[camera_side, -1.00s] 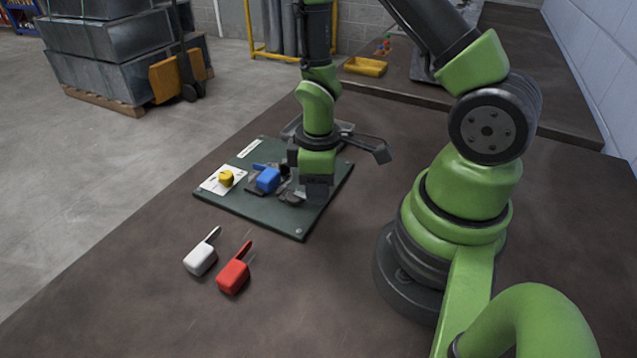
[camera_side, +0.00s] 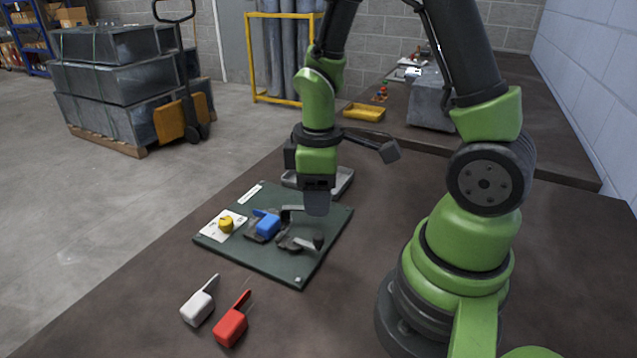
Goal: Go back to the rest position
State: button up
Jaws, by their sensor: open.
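My gripper (camera_side: 304,211) hangs over the right part of a dark green board (camera_side: 262,267) in the side view. Its jaws are open, with nothing seen between them. The fingers hide part of the board and a grey tray (camera_side: 345,181) behind it. On the board sit a blue block with a handle (camera_side: 267,224), a dark metal clamp-like part with a black knob (camera_side: 300,240), and a yellow knob (camera_side: 227,224) on a white card (camera_side: 211,232). My arm is raised and bent above the board.
A white handled piece (camera_side: 198,307) and a red handled piece (camera_side: 231,326) lie on the brown table (camera_side: 150,310) in front of the board. A yellow tray (camera_side: 364,112) and a grey metal box (camera_side: 430,103) stand farther back.

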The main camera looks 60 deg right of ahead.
jog(key=shift+r, duration=0.75)
jog(key=s+a+r+m+t+y, duration=0.1)
jog(key=s+a+r+m+t, duration=0.2)
jog(key=r, duration=0.5)
jog(key=s+a+r+m+t+y, duration=0.1)
jog(key=s+a+r+m+t, duration=0.2)
jog(key=r, duration=0.5)
jog(key=s+m+t, duration=0.1)
jog(key=m, duration=0.1)
jog(key=shift+a+r+m, duration=0.2)
jog(key=shift+r+m, duration=0.15)
jog(key=shift+m, duration=0.05)
